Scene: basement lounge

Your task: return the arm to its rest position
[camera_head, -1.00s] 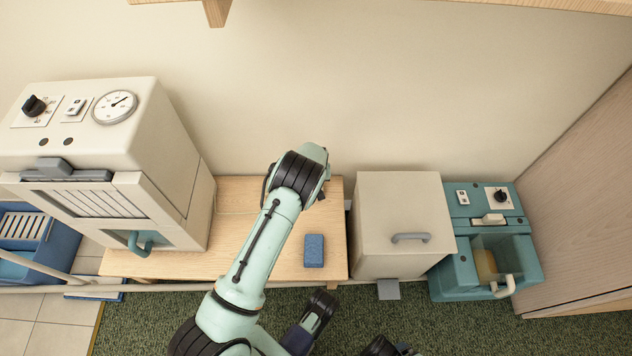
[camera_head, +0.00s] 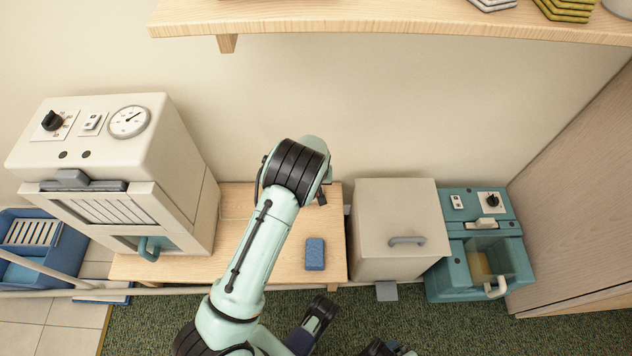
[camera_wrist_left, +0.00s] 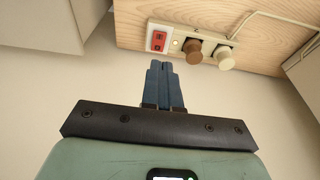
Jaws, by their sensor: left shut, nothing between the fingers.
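The mint-green arm (camera_head: 262,250) rises from the bottom of the head view, with its dark-banded joint (camera_head: 295,170) in front of the wooden table. My left gripper is not clearly visible in the head view. In the left wrist view its blue fingers (camera_wrist_left: 163,66) are together and empty. The fingertips appear apart from the panel.
The low table (camera_head: 233,205) bears a blue block (camera_head: 315,253). A cream appliance (camera_head: 180,150) stands left; a beige box (camera_head: 395,205) and a teal machine (camera_head: 460,270) stand right. A wooden shelf (camera_head: 400,18) overhangs above. Green carpet (camera_head: 400,315) shows in front.

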